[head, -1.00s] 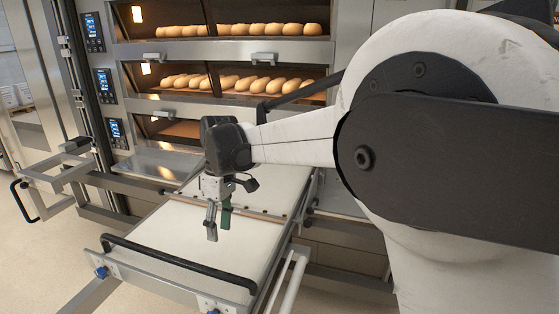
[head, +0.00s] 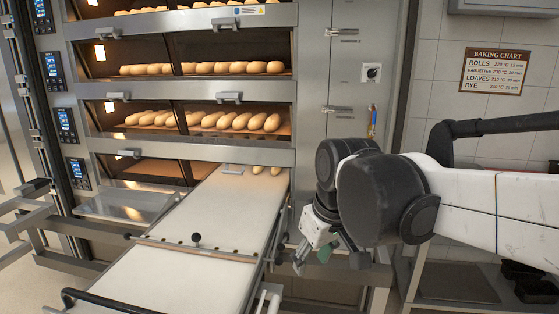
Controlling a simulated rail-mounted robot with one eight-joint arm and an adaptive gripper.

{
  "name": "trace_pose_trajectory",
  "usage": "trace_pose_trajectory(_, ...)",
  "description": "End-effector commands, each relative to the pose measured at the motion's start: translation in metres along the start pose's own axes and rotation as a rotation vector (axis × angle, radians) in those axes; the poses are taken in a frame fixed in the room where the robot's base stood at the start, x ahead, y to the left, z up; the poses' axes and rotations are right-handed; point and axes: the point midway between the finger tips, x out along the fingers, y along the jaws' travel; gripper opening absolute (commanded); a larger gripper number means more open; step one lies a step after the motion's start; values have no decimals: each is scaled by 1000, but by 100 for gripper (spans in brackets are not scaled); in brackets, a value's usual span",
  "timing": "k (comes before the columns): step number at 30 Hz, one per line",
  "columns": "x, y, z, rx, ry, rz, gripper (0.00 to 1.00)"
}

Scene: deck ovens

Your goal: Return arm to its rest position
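My gripper (head: 312,257) hangs at the right of the long white loader belt, beside its edge and in front of the oven's lower right side. Its metal finger and green-padded finger stand apart with nothing between them. My arm's black and white links reach in from the right and cover part of the oven's right side and the wall.
The white loader belt (head: 170,280) runs up to an open lower oven deck, with two loaves (head: 267,170) at its far end. Decks above hold rows of loaves (head: 237,122). A dark-topped shelf (head: 455,283) with black tins (head: 535,290) stands at right.

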Motion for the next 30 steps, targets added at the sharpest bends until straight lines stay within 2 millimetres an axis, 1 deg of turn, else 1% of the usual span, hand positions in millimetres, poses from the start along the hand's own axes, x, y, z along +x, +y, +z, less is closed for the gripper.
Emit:
trace_pose_trajectory(1, -7, 7, 14, 38, 19, 17, 38)
trace_pose_trajectory(7, -22, 28, 64, 191, 100, 82, 38)
trace_pose_trajectory(12, -29, 41, 106, 317, 170, 136, 38)
trace_pose_trajectory(15, -31, 46, 129, 385, 211, 165, 38)
trace_pose_trajectory(18, -31, 50, 147, 440, 246, 190, 38)
trace_pose_trajectory(21, -30, 53, 160, 480, 271, 207, 38)
trace_pose_trajectory(24, -29, 54, 167, 501, 285, 216, 38)
trace_pose_trajectory(30, -28, 55, 169, 510, 292, 220, 38)
